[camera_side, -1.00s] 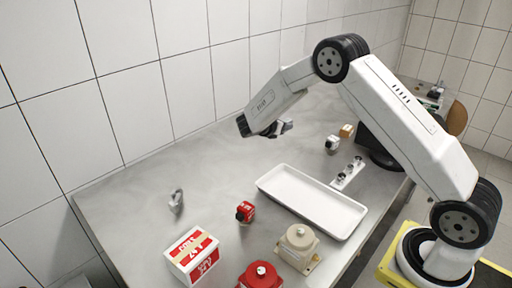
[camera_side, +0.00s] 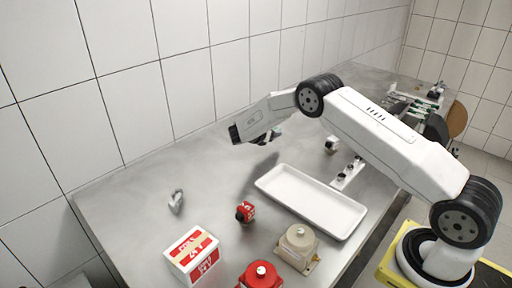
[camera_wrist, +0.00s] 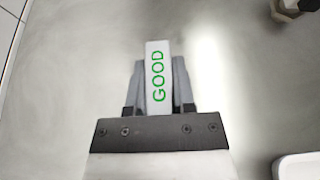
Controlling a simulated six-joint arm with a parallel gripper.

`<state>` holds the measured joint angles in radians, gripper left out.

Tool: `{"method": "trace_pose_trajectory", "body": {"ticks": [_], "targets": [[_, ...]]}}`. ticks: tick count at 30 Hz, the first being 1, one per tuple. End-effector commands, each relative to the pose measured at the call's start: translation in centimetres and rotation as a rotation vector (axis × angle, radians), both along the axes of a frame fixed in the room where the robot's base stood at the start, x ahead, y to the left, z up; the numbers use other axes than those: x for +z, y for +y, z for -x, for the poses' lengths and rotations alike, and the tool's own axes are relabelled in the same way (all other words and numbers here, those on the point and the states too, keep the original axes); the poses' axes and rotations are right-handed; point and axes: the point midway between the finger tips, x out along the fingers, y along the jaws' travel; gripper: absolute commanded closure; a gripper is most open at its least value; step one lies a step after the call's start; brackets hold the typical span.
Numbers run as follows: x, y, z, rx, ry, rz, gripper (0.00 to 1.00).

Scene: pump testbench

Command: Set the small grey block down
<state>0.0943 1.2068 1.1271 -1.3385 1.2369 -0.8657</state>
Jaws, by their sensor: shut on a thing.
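My gripper (camera_wrist: 158,92) is shut on the small grey block (camera_wrist: 157,75), which shows a pale face with the green word GOOD in the wrist view. The block sits between the two grey fingers and juts out past their tips. In the side view my gripper (camera_side: 273,136) is above the bare table behind the white tray, with a shadow on the table below it. The block is too small to make out clearly there.
The white tray (camera_side: 262,184) lies in front of the gripper. A small white-and-black part (camera_side: 332,145) stands to the right. A red part (camera_side: 245,212), a grey ring-shaped part (camera_side: 176,201), a red-and-white box (camera_side: 192,256) and a beige pump (camera_side: 299,246) stand nearer.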

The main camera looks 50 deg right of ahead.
Motion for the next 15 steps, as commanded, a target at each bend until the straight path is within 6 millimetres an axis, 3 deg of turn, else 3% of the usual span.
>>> {"method": "trace_pose_trajectory", "body": {"ticks": [6, 15], "targets": [[-0.6, -0.1, -0.4, 0.000, 0.000, 0.000, 1.00], [-3.4, -0.1, -0.3, 0.000, 0.000, 0.001, 1.00]]}}
